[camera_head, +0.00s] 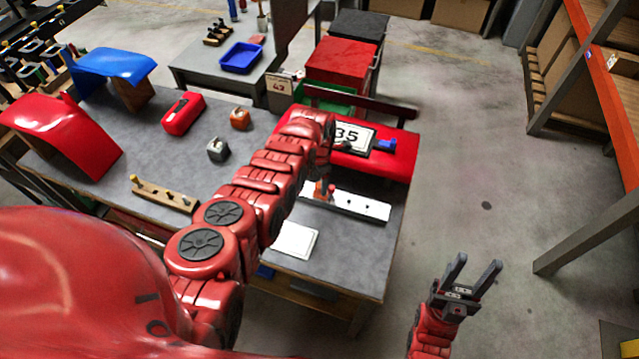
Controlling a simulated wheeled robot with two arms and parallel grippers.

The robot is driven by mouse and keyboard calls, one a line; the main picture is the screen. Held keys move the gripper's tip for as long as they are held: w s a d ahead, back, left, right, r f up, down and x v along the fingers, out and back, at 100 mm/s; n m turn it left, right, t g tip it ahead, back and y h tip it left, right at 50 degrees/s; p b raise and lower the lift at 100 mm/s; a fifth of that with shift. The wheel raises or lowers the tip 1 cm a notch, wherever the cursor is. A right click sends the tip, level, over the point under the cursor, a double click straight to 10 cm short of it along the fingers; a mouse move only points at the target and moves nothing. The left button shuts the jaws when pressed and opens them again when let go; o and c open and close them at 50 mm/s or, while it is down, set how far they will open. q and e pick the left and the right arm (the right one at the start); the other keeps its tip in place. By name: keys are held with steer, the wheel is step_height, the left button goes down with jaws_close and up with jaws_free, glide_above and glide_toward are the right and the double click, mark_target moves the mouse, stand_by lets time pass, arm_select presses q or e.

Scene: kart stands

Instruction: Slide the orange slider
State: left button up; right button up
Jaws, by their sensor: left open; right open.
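The orange slider (320,190) is a small upright block near the left part of a white rail (358,206), which has dark holes along it. The rail lies on the grey table. My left arm reaches across the table, and its gripper (325,160) points down just above the slider, partly hidden by my own wrist. Its jaws are open; whether they touch the slider is unclear. My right gripper (472,274) is open and empty, off the table to the right, above the floor.
Behind the rail is a red panel (398,167) with a number 35 plate (353,138) and a small blue part (386,145). A white sheet (297,239) lies in front. A wooden pegged strip (164,195) is at left.

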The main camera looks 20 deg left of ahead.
arm_select(q)
steer(key=shift+f, duration=0.25)
steer(key=shift+c, duration=0.2)
jaws_close()
stand_by(1.2)
